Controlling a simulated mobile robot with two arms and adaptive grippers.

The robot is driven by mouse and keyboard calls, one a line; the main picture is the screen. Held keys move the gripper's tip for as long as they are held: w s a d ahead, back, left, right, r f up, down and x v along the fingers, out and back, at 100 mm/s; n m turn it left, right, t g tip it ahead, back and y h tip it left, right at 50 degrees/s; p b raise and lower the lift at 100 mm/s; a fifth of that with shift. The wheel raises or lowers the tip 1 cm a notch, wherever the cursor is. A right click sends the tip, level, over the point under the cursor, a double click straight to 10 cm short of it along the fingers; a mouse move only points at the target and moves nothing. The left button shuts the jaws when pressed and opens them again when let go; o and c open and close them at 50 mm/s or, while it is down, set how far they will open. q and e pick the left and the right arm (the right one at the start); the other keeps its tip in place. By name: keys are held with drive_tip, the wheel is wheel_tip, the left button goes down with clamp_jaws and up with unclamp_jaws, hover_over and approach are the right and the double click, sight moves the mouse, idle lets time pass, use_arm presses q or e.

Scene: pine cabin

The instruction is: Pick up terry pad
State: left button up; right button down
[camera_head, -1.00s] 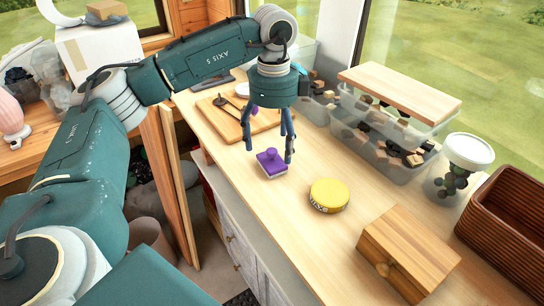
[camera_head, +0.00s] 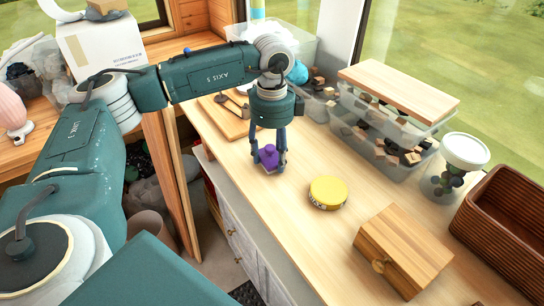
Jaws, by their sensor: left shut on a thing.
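The terry pad (camera_head: 269,158) is a small purple block with a knob-like top and a pale underside. It is on or just above the light wooden counter, left of the yellow tin. My left gripper (camera_head: 268,162) points down over it, with its fingers shut on the pad from both sides. Whether the pad touches the counter is hard to tell. My right gripper is not in view.
A round yellow tin (camera_head: 328,192) and a wooden box (camera_head: 403,250) stand to the right. Clear bins (camera_head: 385,140) and a lidded jar (camera_head: 464,160) line the window side. A brown basket (camera_head: 505,225) is far right. A cutting board (camera_head: 226,118) lies behind the arm.

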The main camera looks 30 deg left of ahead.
sight(273, 148)
use_arm(q)
drive_tip(key=shift+r, duration=0.15)
wheel_tip(273, 148, up, 10)
drive_tip(key=b, duration=0.2)
drive_tip(key=shift+w+d+b, duration=0.1)
drive_tip(key=shift+b, duration=0.3)
wheel_tip(273, 148, up, 10)
drive_tip(key=shift+f+p, duration=0.1)
drive_tip(key=shift+p, duration=0.75)
